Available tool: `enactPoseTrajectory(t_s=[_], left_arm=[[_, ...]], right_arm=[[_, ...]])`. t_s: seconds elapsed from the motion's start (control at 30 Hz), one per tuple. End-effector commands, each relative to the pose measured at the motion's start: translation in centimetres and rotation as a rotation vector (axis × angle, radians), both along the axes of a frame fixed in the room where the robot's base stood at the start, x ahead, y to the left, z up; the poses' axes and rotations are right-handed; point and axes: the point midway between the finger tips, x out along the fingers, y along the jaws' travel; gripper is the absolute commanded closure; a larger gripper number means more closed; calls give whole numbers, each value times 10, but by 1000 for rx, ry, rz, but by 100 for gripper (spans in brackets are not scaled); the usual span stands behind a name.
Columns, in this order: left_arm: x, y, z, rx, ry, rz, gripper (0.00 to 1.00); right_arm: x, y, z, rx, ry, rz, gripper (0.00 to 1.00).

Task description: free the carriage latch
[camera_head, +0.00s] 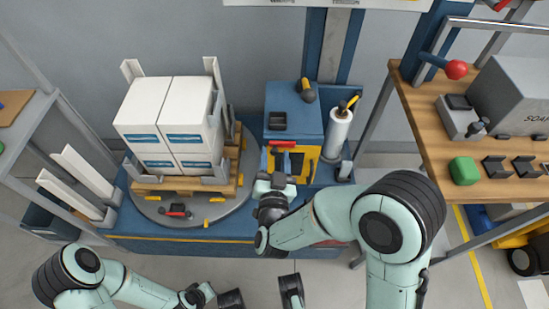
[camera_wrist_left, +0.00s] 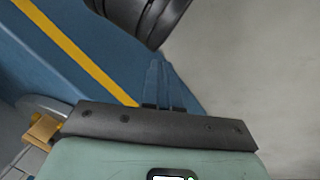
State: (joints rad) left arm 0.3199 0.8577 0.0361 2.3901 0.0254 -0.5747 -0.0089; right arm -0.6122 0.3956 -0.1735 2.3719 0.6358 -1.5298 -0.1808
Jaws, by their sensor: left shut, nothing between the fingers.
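The blue carriage (camera_head: 291,103) stands at the foot of the mast, with a white film roll (camera_head: 340,130) beside it. On its front are a red handle-like part (camera_head: 283,144) and a yellow part (camera_head: 307,157); I cannot tell which is the latch. My right gripper (camera_head: 272,182) is just below and in front of these parts in the head view. Its fingers are not clear, and contact cannot be told. My left gripper (camera_wrist_left: 160,83) is shut and empty in the left wrist view, over the blue base with its yellow stripe (camera_wrist_left: 75,45).
White boxes (camera_head: 170,122) sit on a wooden pallet (camera_head: 185,188) on the round turntable (camera_head: 170,212), left of the carriage. A wooden bench (camera_head: 430,125) at right carries a red-knobbed lever (camera_head: 456,70) and a green block (camera_head: 464,170). A grey frame stands at left.

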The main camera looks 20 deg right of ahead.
Motion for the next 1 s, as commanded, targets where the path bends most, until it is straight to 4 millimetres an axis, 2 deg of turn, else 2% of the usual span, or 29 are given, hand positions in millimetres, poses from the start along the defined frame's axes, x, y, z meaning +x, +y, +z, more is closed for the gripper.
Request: enactPoseTrajectory(t_s=[0.23,0.33,0.47,0.57,0.8,1.0], left_arm=[[0,0,0,0,1,0,100],[-1,-1,1,-1,3,-1,100],[-4,-2,4,-5,10,-4,100],[-7,-4,6,-9,16,-7,100],[-51,-26,44,-67,134,-57,100],[-77,-35,77,-95,209,-82,100]], right_arm=[[-1,0,0,-1,0,0,51],[-8,3,0,-1,0,1,51],[-29,9,0,-3,3,5,51],[-51,16,0,-3,3,7,51],[-77,23,4,-6,4,3,51],[-89,27,6,-5,4,-2,51]])
